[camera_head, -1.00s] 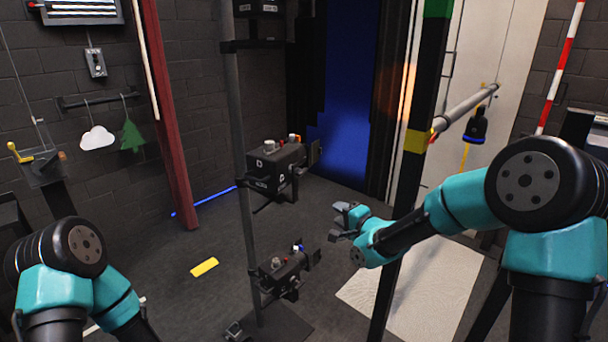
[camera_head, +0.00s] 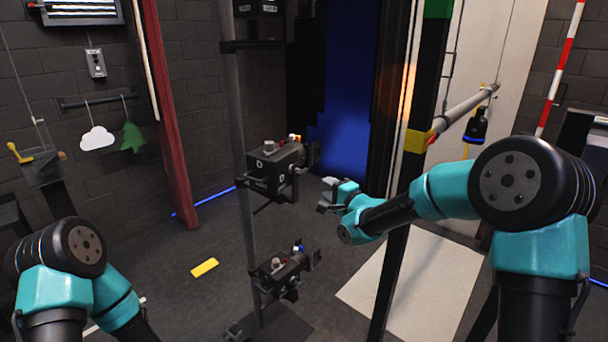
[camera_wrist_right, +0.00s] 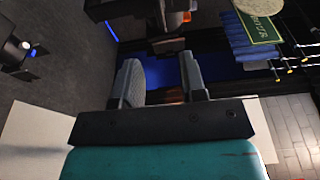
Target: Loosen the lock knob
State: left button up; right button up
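Black stage lamps are clamped to an upright grey pole (camera_head: 240,170), and I cannot tell which of their small knobs is the lock knob. The middle lamp (camera_head: 275,168) has a grey knob (camera_head: 268,146) on top and an orange-red piece (camera_head: 294,138) near its front. My left gripper is out of view.
A red post (camera_head: 170,120) stands left of the lamps. A yellow floor strip (camera_head: 204,267) lies on open floor. A pale mat (camera_head: 430,285) lies at right.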

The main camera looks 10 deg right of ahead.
aim_at(304, 173)
jog(key=x, duration=1.3)
grip_shut()
